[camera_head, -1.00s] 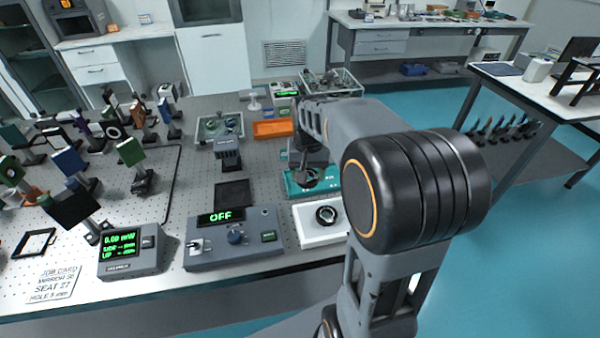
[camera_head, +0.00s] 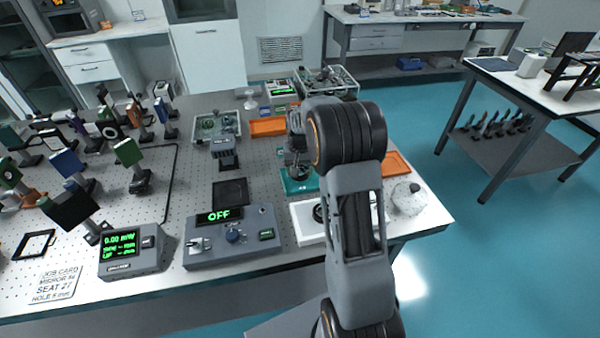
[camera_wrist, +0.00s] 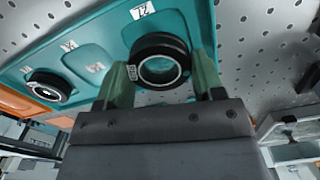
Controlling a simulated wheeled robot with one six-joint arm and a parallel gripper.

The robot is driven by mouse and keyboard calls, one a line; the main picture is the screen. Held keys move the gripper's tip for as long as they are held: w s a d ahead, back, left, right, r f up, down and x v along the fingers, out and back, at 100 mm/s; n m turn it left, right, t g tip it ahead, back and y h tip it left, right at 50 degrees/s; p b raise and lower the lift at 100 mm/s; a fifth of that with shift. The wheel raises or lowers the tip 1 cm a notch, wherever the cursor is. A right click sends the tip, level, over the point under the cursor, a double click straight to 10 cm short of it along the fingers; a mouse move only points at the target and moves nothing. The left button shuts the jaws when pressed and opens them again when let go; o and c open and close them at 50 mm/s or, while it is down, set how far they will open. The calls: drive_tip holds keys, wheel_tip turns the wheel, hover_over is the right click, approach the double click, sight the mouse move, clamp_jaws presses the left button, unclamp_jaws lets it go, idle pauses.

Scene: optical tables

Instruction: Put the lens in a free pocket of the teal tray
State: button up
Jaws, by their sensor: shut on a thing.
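My gripper (camera_wrist: 160,85) has green fingers shut on a black-ringed lens (camera_wrist: 150,43) with a clear centre. The lens is over the teal tray (camera_wrist: 110,30), near one end of it. I cannot tell whether it touches the tray. The tray has shallow pockets with small white number labels. Another black-ringed piece (camera_wrist: 50,90) sits in a pocket at the left of the wrist view. In the head view the teal tray (camera_head: 290,188) shows only in part, as my arm hides much of it and the gripper's tips.
A white block (camera_head: 308,234) with a dark round piece (camera_head: 319,213) stands in front of the tray, partly behind my arm. A controller reading OFF (camera_head: 232,240) is to the left. Orange trays (camera_head: 268,127) (camera_head: 397,163) and a white round object (camera_head: 408,199) are nearby.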

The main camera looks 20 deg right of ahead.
drive_tip(key=shift+f, duration=0.9)
drive_tip(key=shift+f, duration=0.2)
drive_tip(key=o, duration=0.7)
drive_tip(key=shift+o, duration=0.2)
drive_tip(key=shift+r, duration=0.1)
